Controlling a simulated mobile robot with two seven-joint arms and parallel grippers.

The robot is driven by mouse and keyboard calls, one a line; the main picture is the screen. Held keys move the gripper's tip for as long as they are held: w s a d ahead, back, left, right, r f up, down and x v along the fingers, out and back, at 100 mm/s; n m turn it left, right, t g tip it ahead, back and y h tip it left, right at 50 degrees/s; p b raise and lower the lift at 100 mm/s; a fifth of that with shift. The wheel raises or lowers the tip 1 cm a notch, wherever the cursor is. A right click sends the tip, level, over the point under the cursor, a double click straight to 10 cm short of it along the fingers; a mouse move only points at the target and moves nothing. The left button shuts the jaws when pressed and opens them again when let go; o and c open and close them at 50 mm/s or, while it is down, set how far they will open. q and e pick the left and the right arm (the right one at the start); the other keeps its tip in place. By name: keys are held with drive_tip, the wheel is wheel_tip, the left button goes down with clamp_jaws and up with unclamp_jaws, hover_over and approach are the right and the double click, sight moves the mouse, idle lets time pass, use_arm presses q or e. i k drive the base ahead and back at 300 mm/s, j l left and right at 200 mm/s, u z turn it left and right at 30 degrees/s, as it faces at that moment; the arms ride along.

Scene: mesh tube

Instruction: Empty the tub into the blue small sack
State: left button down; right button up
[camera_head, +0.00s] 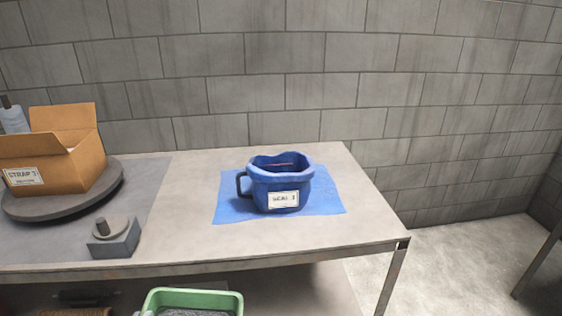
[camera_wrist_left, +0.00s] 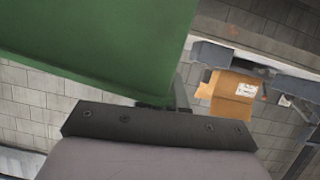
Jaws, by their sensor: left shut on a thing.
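The blue small sack (camera_head: 280,185) stands upright on a blue mat (camera_head: 325,203) on the table, with a rolled open top, a white label in front and a dark handle on its left. A thin reddish line shows inside its mouth. The green tub (camera_head: 222,296) is at the bottom edge of the head view, in front of the table, with grey loose stuff inside. It also fills the top left of the left wrist view (camera_wrist_left: 100,45). My left gripper (camera_wrist_left: 178,95) is shut on the tub; the grip itself is mostly hidden. My right gripper is not in view.
A cardboard box (camera_head: 85,160) sits on a round grey turntable (camera_head: 65,203) at the left. A small grey block with a knob (camera_head: 114,241) is near the front edge of the table (camera_head: 180,220). The tabletop around the mat is clear. A block wall stands behind.

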sight(281, 183)
drive_tip(key=l, duration=1.6)
drive_tip(key=i, duration=0.05)
